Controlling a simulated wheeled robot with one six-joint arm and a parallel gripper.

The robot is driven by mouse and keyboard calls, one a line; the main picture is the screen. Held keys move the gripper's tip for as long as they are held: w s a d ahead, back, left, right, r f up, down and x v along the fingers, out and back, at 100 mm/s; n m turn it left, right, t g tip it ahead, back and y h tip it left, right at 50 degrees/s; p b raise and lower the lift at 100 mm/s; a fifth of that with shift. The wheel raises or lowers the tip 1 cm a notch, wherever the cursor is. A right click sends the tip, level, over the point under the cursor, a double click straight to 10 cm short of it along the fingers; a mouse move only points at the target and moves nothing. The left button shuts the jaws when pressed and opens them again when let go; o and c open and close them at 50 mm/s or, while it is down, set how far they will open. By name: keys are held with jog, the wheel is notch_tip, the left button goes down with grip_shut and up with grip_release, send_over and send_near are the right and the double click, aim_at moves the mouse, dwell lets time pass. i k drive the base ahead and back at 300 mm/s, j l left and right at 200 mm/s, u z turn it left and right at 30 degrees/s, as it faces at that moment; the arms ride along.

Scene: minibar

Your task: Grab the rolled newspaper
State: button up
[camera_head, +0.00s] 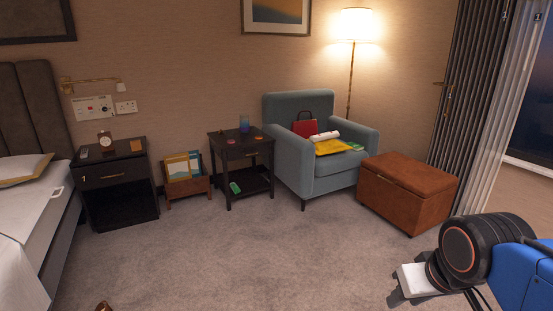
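A small white roll (323,136), which looks like the rolled newspaper, lies on the seat of the blue-grey armchair (336,180). It lies next to a yellow item (332,148) and in front of a red bag (305,127). My gripper (396,296) is at the lower right, over the carpet and well apart from the armchair. Its white body and some dark parts show, but the fingers are too unclear to tell whether they are open or shut. I see nothing held in it.
A brown leather ottoman (405,195) stands between my arm and the armchair's right side. A dark side table (240,145) stands left of the armchair, with a magazine rack (187,193) and nightstand (118,170) further left. The carpet (250,250) in front is mostly clear.

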aim_at(328, 136)
jog(key=i, duration=3.75)
jog(key=i+j+z, duration=0.15)
jog(key=i+z, duration=0.15)
jog(key=i, duration=0.4)
